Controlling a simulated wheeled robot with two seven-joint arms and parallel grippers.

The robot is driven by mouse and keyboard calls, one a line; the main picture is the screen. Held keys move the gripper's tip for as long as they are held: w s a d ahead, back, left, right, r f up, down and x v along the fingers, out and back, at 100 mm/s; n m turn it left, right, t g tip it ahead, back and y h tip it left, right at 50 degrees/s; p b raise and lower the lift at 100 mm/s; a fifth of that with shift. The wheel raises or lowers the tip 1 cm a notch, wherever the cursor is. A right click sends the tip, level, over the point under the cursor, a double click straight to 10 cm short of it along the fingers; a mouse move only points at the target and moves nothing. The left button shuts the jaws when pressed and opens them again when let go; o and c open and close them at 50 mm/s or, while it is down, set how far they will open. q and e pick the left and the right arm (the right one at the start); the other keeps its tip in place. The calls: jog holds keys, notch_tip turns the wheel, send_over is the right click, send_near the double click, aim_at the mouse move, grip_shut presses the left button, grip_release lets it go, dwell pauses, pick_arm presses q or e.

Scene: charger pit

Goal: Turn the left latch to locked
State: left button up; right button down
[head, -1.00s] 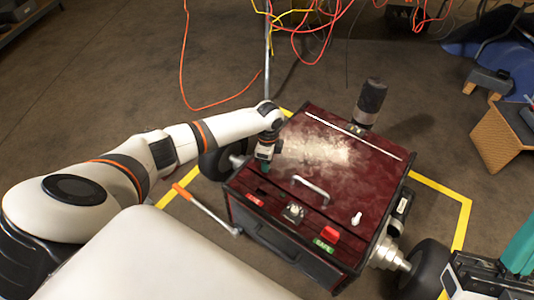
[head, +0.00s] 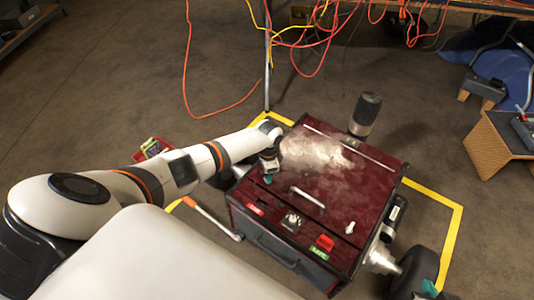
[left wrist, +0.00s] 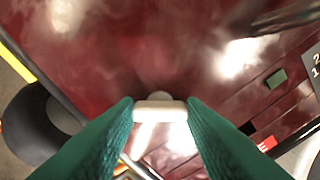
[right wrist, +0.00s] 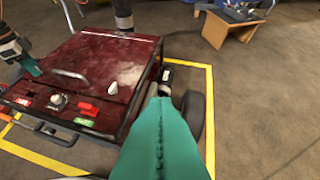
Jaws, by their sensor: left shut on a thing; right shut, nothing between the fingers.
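The left latch (left wrist: 160,111) is a small pale bar on the dark red lid (head: 375,175). My left gripper (head: 267,179) is over the lid's left part, its teal fingers (left wrist: 160,112) shut on the latch, with the bar lying crosswise between the tips. In the head view the gripper hides this latch. The other latch (head: 350,228), small and white, sits at the lid's right side and also shows in the right wrist view (right wrist: 112,88). My right gripper (right wrist: 162,98) is shut and empty, off the box's right side; only a bit shows in the head view (head: 429,288).
The lid has a metal handle (head: 307,197). A knob (head: 292,221) and a red switch (head: 325,243) are near its front edge. A black cylinder (head: 366,113) stands behind. An orange-ended lever (head: 212,220) is at left. Yellow tape (head: 440,193) and wheels surround the box.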

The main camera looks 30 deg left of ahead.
pick_arm(q)
jog(key=n+p, duration=0.2)
jog(key=n, duration=0.1)
jog(key=shift+d+r, duration=0.15)
jog(key=n+p, duration=0.2)
jog(key=n, duration=0.1)
jog(key=shift+n, duration=1)
pick_arm(e)
jog(key=s+d+f+g+h, duration=0.1)
jog(key=s+d+f+g, duration=0.2)
jog(key=s+g, duration=0.3)
jog(key=shift+s+f+h, duration=0.3)
jog(key=shift+s, duration=0.9)
pick_arm(q)
jog(key=o, duration=1)
